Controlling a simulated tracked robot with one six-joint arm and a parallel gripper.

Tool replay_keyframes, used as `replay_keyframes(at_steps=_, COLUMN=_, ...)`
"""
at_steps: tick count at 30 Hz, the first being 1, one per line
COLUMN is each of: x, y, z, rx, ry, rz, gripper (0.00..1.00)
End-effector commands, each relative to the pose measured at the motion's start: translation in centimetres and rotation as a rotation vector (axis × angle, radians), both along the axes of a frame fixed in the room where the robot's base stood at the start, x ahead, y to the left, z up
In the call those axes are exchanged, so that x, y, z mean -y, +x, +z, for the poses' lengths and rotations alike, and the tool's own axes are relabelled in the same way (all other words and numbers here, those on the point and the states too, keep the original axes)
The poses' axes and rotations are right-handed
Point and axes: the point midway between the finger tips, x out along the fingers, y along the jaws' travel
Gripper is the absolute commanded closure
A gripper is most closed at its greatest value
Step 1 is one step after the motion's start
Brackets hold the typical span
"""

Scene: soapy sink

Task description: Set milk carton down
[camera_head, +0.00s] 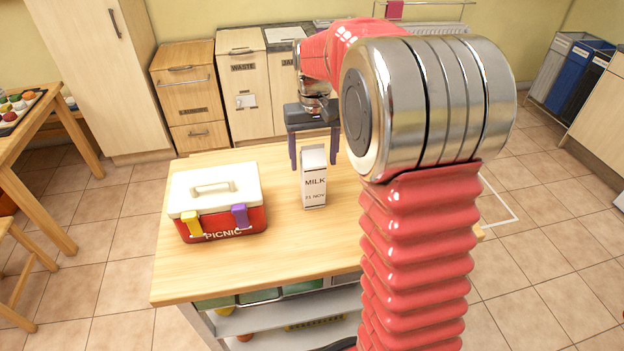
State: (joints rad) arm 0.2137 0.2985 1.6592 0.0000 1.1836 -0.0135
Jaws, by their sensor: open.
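A white milk carton (314,178) with the word MILK on its front stands upright on the wooden counter top (200,275), near the middle. My gripper (314,150) is open just above and behind the carton, with one dark finger to the left of its top and the other to the right. I cannot tell whether either finger touches the carton. The carton's base appears to rest on the wood.
A red and white picnic box (216,203) with yellow and purple latches stands left of the carton. My red arm hides the counter's right part. The counter's front left is clear. A wooden table (38,115) stands at far left, cabinets (243,80) behind.

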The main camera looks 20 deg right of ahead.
Motion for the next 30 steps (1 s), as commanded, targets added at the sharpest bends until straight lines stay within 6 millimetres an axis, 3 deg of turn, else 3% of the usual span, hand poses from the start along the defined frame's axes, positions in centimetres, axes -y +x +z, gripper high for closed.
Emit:
replay_keyframes(at_steps=8, x=0.0, y=0.0, z=-0.5, rx=-0.002, ry=0.0, rz=0.0, gripper=0.31)
replay_keyframes(at_steps=19, x=-0.2, y=-0.1, z=-4.8, rx=-0.002, ry=0.0, rz=-0.001, gripper=0.31)
replay_keyframes(at_steps=30, x=-0.2, y=-0.1, z=-5.2, rx=0.0, ry=0.0, rz=-0.001, gripper=0.31)
